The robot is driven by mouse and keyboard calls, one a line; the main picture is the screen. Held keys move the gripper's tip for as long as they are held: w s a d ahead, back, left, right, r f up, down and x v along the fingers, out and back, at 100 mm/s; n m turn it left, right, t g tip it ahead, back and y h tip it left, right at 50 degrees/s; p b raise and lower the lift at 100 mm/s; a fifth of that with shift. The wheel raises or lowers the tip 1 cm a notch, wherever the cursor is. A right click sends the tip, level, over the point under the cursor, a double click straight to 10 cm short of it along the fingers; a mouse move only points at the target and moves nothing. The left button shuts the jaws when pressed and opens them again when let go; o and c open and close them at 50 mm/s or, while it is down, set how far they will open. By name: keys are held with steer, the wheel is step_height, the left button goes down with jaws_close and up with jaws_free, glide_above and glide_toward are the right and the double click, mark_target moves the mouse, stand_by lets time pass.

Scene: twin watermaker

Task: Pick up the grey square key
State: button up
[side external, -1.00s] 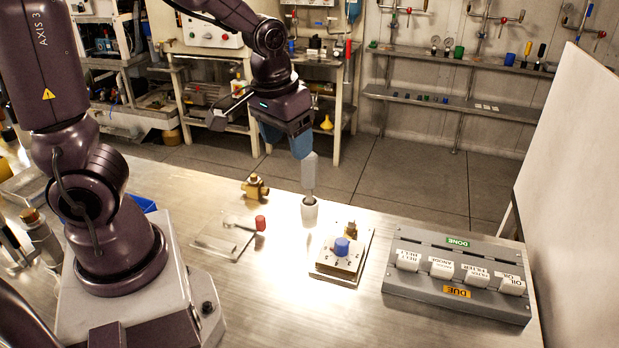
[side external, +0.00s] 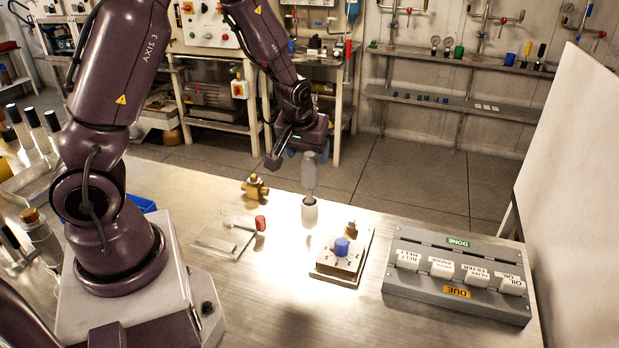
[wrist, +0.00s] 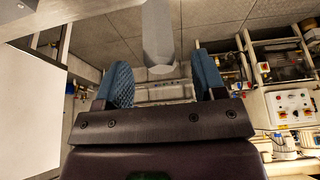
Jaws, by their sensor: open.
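A tall grey piece (side external: 309,172), which I take for the grey square key, stands upright in a small light cup (side external: 310,212) on the metal bench. My gripper (side external: 318,156) is open and empty, close to the key's upper end and partly behind it in the side view. In the wrist view, the key's end (wrist: 158,45) shows in the gap between the two blue fingers (wrist: 163,80). I cannot tell how far in depth it is from them, and no contact is visible.
A block with a blue knob (side external: 341,246) and a grey rack of labelled tabs (side external: 455,307) stand to the right. A brass fitting (side external: 255,188) and a plate with a red-ended tool (side external: 222,243) lie left. A white panel (side external: 575,190) bounds the right side.

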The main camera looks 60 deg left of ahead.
mark_target(311, 164)
steer(key=x, duration=0.5)
steer(key=shift+w+a, duration=0.1)
steer(key=c, duration=1)
